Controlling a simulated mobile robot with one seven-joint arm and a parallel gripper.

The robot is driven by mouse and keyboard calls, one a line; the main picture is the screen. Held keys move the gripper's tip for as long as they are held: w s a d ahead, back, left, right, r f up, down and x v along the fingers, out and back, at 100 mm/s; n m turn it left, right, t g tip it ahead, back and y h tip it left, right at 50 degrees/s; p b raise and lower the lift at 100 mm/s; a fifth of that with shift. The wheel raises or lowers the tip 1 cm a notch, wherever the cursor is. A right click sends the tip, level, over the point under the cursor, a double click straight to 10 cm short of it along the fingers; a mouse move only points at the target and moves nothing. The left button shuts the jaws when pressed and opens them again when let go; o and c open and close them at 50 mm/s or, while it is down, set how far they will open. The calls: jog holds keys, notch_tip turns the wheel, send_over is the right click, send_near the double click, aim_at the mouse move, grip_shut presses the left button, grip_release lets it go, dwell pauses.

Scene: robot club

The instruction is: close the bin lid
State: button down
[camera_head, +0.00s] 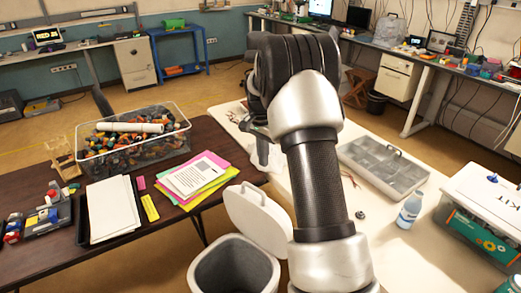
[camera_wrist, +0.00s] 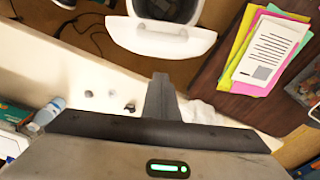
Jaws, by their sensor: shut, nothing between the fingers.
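The white bin (camera_head: 200,272) stands on the floor at the bottom of the head view, between the two tables. Its lid (camera_head: 258,218) is open, tilted up at the far side of the rim. In the wrist view the bin (camera_wrist: 198,12) is at the top, with its dark inside showing, and the lid (camera_wrist: 160,40) shows below the opening. My gripper (camera_wrist: 158,78) is shut and empty, apart from the lid. In the head view my gripper (camera_head: 263,158) is beyond the lid, partly hidden by my arm.
A dark table (camera_head: 155,215) at the left holds papers (camera_head: 195,175) and a clear crate (camera_head: 180,122) of parts. A white table (camera_head: 330,205) at the right holds a grey divided tray (camera_head: 385,165), a bottle (camera_head: 410,210) and a lidded box (camera_head: 480,235).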

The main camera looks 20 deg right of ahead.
jog(key=f, duration=0.2)
jog(key=a+f, duration=0.1)
jog(key=s+a+f+p, duration=0.1)
jog(key=f, duration=0.1)
jog(key=shift+a+f, duration=0.1)
jog(key=shift+f, duration=0.25)
jog(key=shift+s+a+f, duration=0.2)
jog(key=shift+a+f, duration=0.05)
jog(key=shift+a, duration=0.2)
